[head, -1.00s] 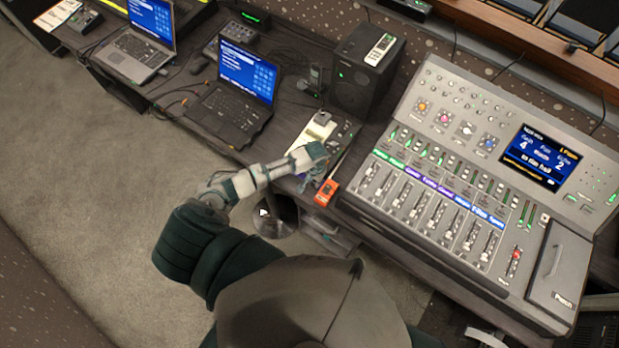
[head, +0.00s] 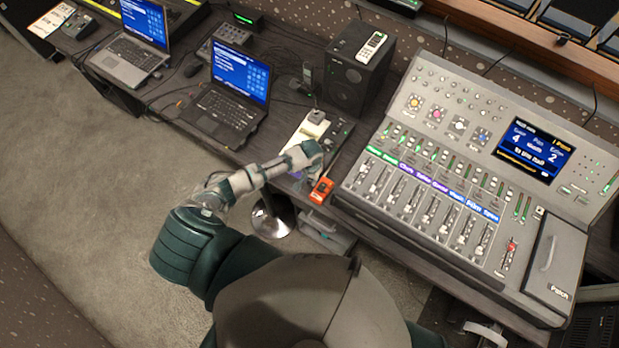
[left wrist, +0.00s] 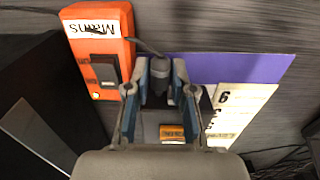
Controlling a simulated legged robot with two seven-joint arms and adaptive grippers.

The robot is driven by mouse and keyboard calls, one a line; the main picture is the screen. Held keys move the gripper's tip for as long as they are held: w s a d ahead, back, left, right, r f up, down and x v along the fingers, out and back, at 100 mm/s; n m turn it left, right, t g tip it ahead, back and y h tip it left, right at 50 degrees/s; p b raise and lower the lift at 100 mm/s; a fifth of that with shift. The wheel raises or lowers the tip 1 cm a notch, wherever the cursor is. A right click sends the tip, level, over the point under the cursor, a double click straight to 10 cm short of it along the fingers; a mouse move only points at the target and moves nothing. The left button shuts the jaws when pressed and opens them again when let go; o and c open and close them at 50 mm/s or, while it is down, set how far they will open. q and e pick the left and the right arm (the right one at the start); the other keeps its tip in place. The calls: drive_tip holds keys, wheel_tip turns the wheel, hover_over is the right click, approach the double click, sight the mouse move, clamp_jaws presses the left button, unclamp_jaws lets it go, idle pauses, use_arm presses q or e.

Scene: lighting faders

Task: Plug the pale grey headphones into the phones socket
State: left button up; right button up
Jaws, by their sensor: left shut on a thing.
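My left gripper (head: 312,158) is over the desk between the black laptop and the mixer, just beyond the orange box. In the left wrist view its two fingers (left wrist: 162,80) are closed around a small dark grey piece (left wrist: 160,68), which looks like a plug. A dark cable runs from this piece up and left toward the orange box. I cannot make out the pale grey headphones or a phones socket in either view.
An orange box labelled "Mains" (left wrist: 103,45) with a dark switch lies beside the fingers. A purple sheet (left wrist: 225,68) and a cream numbered strip (left wrist: 240,112) lie opposite. The mixer (head: 465,75) stands right, the laptop (head: 235,95) left, the speaker (head: 352,75) behind.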

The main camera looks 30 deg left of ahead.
use_arm(q)
drive_tip(key=shift+a, duration=0.2)
drive_tip(key=shift+a+f, duration=0.2)
drive_tip(key=shift+a, duration=0.25)
drive_tip(key=shift+w+a+f, duration=0.1)
drive_tip(key=shift+a, duration=0.35)
drive_tip(key=shift+d, duration=0.35)
drive_tip(key=shift+a, duration=0.35)
drive_tip(key=shift+w+a, duration=0.15)
use_arm(e)
drive_tip(key=shift+d+r, duration=0.15)
drive_tip(key=shift+d, duration=0.1)
